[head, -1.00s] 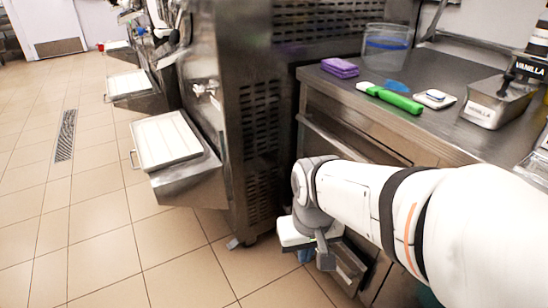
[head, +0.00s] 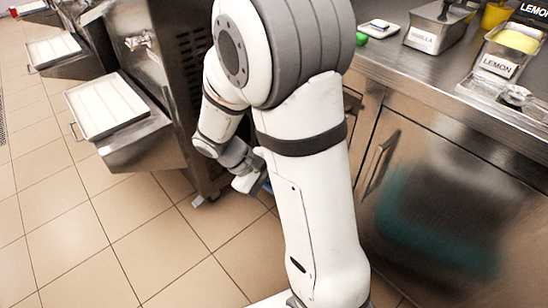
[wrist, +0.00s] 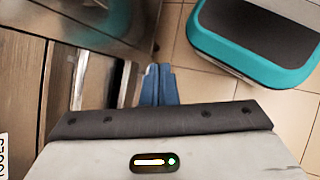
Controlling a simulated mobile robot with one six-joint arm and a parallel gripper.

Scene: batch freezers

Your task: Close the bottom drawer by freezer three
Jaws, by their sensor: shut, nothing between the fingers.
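In the wrist view, the drawer fronts by the freezer fill the left side. The lower drawer front (wrist: 97,80), with a bright vertical strip like a handle, lies just left of my gripper (wrist: 158,70). I cannot tell how far this drawer stands out, or whether the fingers touch it. My blue fingers are shut and empty, with floor tiles beyond them. In the head view my arm hides the drawers, and only a small part of the gripper end shows low beside the freezer (head: 190,90).
The freezer's white-topped tray (head: 108,105) juts out at the left over tiled floor. The steel counter (head: 395,65) at the right holds a vanilla tub (head: 436,28) and a lemon tub (head: 508,55). A cabinet door (head: 430,200) stands below it. Open floor (head: 80,230) lies at the lower left.

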